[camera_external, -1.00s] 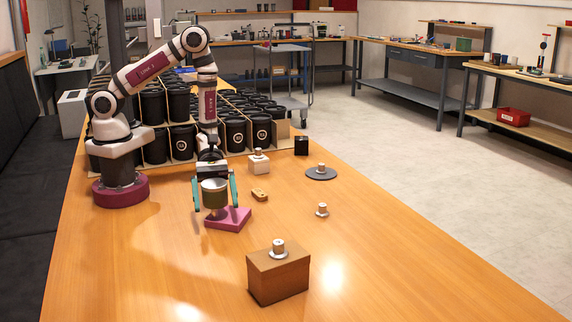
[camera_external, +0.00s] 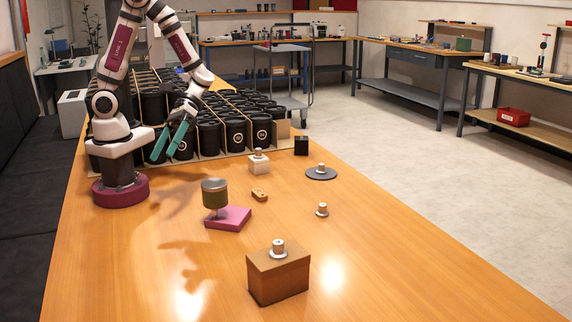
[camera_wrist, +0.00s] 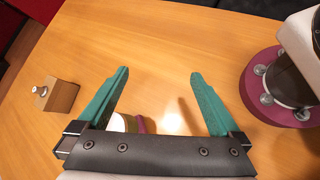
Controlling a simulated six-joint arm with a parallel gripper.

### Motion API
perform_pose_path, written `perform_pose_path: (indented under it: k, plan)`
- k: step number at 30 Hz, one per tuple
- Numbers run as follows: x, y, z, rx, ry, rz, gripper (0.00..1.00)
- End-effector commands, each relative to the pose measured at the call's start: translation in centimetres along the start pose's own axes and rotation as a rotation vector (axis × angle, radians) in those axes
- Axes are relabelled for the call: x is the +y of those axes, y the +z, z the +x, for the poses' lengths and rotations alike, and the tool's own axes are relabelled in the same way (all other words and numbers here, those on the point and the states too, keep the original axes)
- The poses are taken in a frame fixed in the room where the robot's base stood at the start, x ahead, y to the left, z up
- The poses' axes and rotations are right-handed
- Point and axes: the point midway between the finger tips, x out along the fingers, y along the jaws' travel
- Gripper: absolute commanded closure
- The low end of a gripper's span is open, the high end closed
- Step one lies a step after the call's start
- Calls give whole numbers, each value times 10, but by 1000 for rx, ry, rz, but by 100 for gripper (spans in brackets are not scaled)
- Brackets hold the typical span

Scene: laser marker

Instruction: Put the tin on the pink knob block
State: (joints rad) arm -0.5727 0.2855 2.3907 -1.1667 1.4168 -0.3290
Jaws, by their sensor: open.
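The tin (camera_external: 214,192), a dark olive cylinder with a greyish lid, stands upright above the pink knob block (camera_external: 235,219) in the external view. It appears to rest on that block's knob, near the block's left side; the knob is mostly hidden under it. My gripper (camera_external: 163,155) is open and empty, up and to the left of the tin, with its teal fingers pointing down-left. In the wrist view my gripper (camera_wrist: 159,73) has its fingers wide apart with bare table between them. Part of the tin and some pink show just behind the gripper's palm there.
A brown knob block (camera_external: 278,275) stands at the front, and also shows in the wrist view (camera_wrist: 60,98). A white knob block (camera_external: 259,165), black block (camera_external: 301,146), grey knob disc (camera_external: 321,174), small knob (camera_external: 322,210) and wooden piece (camera_external: 259,195) stand rightward. Black canisters (camera_external: 209,138) fill the back.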

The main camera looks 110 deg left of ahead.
Motion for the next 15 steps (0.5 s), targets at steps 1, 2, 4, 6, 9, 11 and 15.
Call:
perform_pose_path:
  k: [1,2,4,6,9,11,15]
  plan:
    - [-16,26,-1,49,-179,247,0]
    - [-30,36,-5,78,-299,404,0]
    - [-57,50,-21,144,-564,744,0]
    - [-73,52,-43,210,-784,1019,0]
    - [-79,50,-70,288,-997,1270,0]
    - [-79,48,-80,316,-1065,1344,0]
    - [-79,47,-85,330,-1107,1384,0]
